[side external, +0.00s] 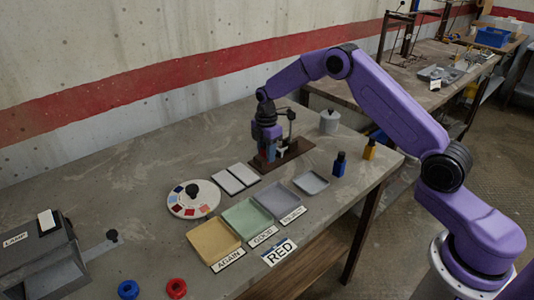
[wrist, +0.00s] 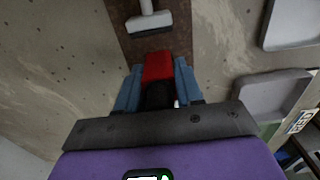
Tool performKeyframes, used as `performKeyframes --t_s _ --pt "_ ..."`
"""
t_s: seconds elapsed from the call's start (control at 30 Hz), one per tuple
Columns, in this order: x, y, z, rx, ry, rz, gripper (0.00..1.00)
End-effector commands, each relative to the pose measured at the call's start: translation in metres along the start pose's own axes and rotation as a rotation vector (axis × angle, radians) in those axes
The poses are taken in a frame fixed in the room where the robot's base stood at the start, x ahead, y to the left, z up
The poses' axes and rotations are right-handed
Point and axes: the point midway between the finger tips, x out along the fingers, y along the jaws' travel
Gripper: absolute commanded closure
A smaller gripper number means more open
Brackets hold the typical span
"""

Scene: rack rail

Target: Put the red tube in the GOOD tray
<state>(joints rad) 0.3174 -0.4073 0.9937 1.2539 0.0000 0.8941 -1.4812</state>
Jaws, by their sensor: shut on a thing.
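My gripper (side external: 268,146) is low over the brown rack base (side external: 284,155). In the wrist view its blue fingers (wrist: 157,88) are shut on the red tube (wrist: 157,66), which has a black part nearer the palm. In the side view I cannot make the tube out between the fingers. Whether its lower end touches the rack is hidden. The GOOD tray (side external: 262,230) is green and looks empty. It lies in front of my gripper, between the yellow AGAIN tray (side external: 212,240) and a blue-grey tray (side external: 279,201).
A rack post with a pale arm (wrist: 148,20) stands close to the tube. A small grey tray (side external: 311,182), blue bottle (side external: 339,164), yellow bottle (side external: 369,150) and grey canister (side external: 329,122) are to the right. White pads (side external: 236,178) and a colour disc (side external: 194,199) lie left.

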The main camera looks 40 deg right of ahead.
Motion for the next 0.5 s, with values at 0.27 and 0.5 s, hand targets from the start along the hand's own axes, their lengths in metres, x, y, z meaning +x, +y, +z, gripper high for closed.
performKeyframes --t_s 0.27,0.5 --pt "-0.004 0.001 0.000 0.000 0.000 0.002 0.86" --pt "-0.020 0.001 -0.001 -0.001 0.000 0.002 0.86"
